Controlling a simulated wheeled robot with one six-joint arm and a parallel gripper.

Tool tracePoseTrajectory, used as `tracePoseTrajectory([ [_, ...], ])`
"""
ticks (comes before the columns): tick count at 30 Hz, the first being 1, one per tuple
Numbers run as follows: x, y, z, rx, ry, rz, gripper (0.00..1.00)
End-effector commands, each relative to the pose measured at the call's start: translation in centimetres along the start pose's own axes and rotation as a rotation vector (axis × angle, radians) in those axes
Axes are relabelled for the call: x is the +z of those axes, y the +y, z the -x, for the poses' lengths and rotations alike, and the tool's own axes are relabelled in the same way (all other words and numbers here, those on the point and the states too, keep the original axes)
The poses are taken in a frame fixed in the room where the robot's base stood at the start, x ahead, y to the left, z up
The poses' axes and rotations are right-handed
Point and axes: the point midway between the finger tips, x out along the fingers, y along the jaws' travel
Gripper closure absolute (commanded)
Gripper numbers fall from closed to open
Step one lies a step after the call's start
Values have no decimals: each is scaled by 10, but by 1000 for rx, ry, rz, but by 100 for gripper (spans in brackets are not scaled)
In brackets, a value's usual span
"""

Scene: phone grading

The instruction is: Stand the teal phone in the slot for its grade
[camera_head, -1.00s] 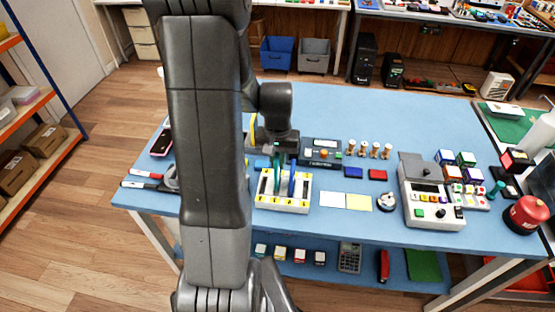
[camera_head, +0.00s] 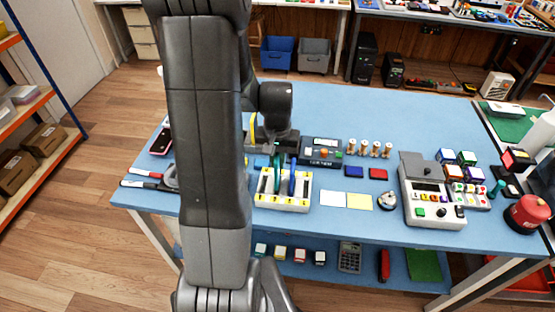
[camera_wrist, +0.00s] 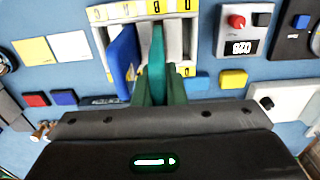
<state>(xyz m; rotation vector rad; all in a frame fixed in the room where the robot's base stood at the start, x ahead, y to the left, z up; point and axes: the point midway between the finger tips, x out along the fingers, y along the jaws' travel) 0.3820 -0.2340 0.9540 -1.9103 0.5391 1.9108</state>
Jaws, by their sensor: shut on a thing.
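My gripper (camera_wrist: 158,95) is shut on the teal phone (camera_wrist: 157,52), which is held upright on edge over the white slotted rack (camera_wrist: 99,32). The teal phone's lower end is among the rack's slots; how deep it sits I cannot tell. In the head view the teal phone (camera_head: 278,180) shows beneath my gripper (camera_head: 276,157), near the middle of the rack (camera_head: 283,204). A blue phone (camera_wrist: 123,56) stands tilted in a neighbouring slot, close beside the teal one.
White (camera_head: 333,199) and yellow (camera_head: 359,202) cards lie right of the rack. Behind it stand a small dark device (camera_head: 321,152) and several brass-coloured pieces. A grey tester box (camera_head: 430,190) is further right. My arm hides the table left of the rack.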

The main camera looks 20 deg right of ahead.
Motion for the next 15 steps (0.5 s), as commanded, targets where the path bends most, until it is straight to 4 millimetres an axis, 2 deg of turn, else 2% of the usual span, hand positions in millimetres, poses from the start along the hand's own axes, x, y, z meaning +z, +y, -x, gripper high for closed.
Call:
tracePoseTrajectory([
  [15,0,0,-14,0,0,0,100],
])
